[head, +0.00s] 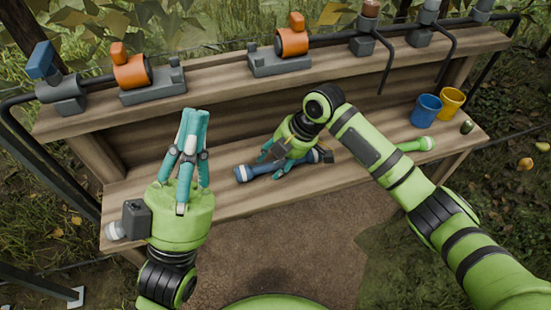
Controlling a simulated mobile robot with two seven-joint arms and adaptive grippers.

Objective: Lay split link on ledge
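A dark blue link (257,170) with a pale ring at its left end lies along the lower wooden ledge (232,204); I cannot tell whether it is the split link. My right gripper (272,164) is low over the link, with teal fingers on both sides of it. Its palm hides part of the link, and I cannot tell whether the fingers press on it. My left gripper (191,113) is in front of the left part of the bench, fingers pointing up with tips close together. Nothing shows between them.
A green link (415,145) lies to the right, partly behind my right arm. Blue (426,111) and yellow (451,103) cups and a small dark fruit (466,127) stand at the ledge's right end. The upper shelf (218,83) carries orange clamps (131,70) and dark pipes.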

